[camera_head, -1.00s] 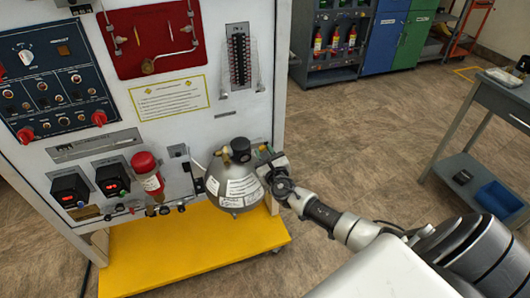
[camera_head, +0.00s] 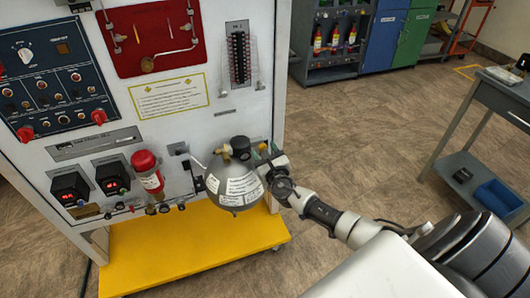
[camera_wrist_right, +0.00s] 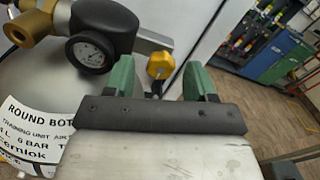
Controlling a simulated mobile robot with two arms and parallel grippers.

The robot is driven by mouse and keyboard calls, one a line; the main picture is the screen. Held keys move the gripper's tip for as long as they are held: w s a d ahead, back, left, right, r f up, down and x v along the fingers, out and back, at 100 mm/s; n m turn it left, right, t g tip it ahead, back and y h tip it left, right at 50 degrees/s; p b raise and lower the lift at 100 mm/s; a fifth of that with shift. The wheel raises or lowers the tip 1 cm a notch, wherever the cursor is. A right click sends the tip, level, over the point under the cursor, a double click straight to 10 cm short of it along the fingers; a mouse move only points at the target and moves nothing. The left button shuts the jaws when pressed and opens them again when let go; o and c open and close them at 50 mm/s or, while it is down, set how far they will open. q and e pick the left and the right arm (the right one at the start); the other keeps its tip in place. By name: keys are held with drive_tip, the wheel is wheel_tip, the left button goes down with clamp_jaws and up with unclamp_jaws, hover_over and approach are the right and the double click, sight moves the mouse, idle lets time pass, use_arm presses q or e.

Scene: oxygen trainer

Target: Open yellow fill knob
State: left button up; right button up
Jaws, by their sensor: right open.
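The yellow fill knob (camera_wrist_right: 160,66) shows in the right wrist view, beside the grey round bottle (camera_wrist_right: 40,95). My right gripper (camera_wrist_right: 160,80) is open, with its green fingers on either side of the knob in that view. I cannot tell whether either finger touches it. In the head view my right gripper (camera_head: 268,158) is at the right side of the round bottle (camera_head: 235,187), and the knob is mostly hidden there. My left gripper is not in view.
The bottle stands in front of a white trainer panel (camera_head: 230,105) above a yellow base (camera_head: 190,250). A black gauge (camera_wrist_right: 90,52) and brass fitting (camera_wrist_right: 30,25) sit on the bottle top. A grey table (camera_head: 500,105) stands at the right, with open floor (camera_head: 370,130) between.

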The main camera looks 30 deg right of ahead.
drive_tip(key=v, duration=1)
drive_tip(key=shift+s+p, duration=0.25)
drive_tip(key=shift+p, duration=0.05)
drive_tip(key=shift+a+f, duration=0.1)
drive_tip(key=s+f+m+g+p, duration=0.1)
drive_tip(key=s+f+m+g, duration=0.55)
drive_tip(key=f, duration=0.55)
drive_tip(key=s+f+m+g+p, duration=0.1)
drive_tip(key=s+f+m+g, duration=0.2)
drive_tip(key=s+f+m, duration=0.7)
drive_tip(key=s+a+f+m+g+y, duration=0.1)
drive_tip(key=s+a+f+m+g, duration=0.1)
drive_tip(key=s+f+m, duration=0.3)
drive_tip(key=s+a+f+m+g+y+p, duration=0.1)
drive_tip(key=s+a+f+m, duration=0.4)
drive_tip(key=s, duration=0.6)
drive_tip(key=s+a+f+m+g+y, duration=0.2)
drive_tip(key=s+a+f+m+g, duration=0.2)
drive_tip(key=s+m, duration=0.3)
drive_tip(key=shift+s+f+p, duration=0.35)
drive_tip(key=shift+s+f, duration=0.5)
drive_tip(key=shift+s, duration=0.1)
drive_tip(key=shift+a+m, duration=0.15)
drive_tip(key=shift+m, duration=0.1)
